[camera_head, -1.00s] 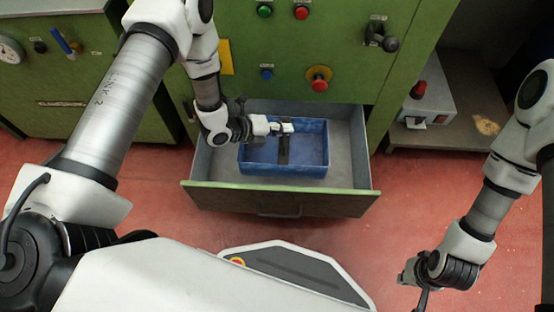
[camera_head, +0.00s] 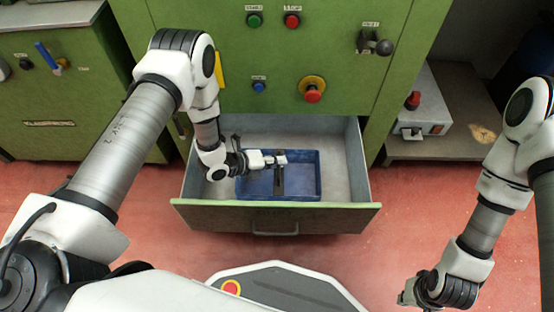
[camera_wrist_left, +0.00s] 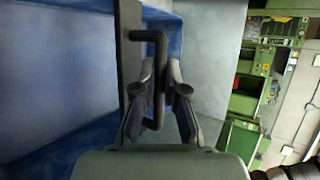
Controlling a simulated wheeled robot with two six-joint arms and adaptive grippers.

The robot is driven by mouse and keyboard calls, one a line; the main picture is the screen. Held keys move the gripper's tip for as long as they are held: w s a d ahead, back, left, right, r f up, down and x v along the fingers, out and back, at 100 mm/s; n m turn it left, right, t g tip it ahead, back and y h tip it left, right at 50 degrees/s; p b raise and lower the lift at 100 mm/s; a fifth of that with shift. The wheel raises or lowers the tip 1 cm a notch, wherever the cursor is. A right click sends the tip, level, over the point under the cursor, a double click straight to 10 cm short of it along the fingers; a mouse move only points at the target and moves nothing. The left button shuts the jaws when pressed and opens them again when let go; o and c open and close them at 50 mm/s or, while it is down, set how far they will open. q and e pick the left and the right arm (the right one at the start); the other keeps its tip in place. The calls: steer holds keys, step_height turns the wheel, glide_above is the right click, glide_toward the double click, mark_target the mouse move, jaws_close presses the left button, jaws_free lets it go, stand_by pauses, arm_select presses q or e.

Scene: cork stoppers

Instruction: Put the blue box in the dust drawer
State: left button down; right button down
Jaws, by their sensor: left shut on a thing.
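The blue box (camera_head: 301,187), open-topped with a dark bar (camera_head: 279,181) across its middle, is inside the pulled-out dust drawer (camera_head: 205,217). It sits low between the drawer walls; whether it touches the drawer floor cannot be told. My left gripper (camera_head: 277,160) reaches in from the left and is shut on the box's bar. In the left wrist view, the fingers (camera_wrist_left: 160,92) close around a dark hooked handle (camera_wrist_left: 151,38) beside the blue inner wall (camera_wrist_left: 55,70). My right gripper (camera_head: 408,292) is at the bottom right, away from the drawer, its fingers largely hidden.
The green cabinet (camera_head: 220,20) with buttons and a red emergency stop (camera_head: 312,92) rises behind the drawer. A grey box with a red lamp (camera_head: 423,112) stands on a shelf at the right. Bare drawer floor (camera_head: 338,170) shows right of the box. Red floor lies in front.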

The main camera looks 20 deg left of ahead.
arm_select(q)
steer(key=c, duration=1.2)
jaws_free()
steer(key=shift+f, duration=0.2)
steer(key=shift+s+a+b, duration=0.1)
steer(key=shift+b, duration=0.25)
steer(key=p+v, duration=0.4)
steer(key=v, duration=0.3)
steer(key=shift+a+r+p, duration=0.2)
steer(key=shift+r+p, duration=0.1)
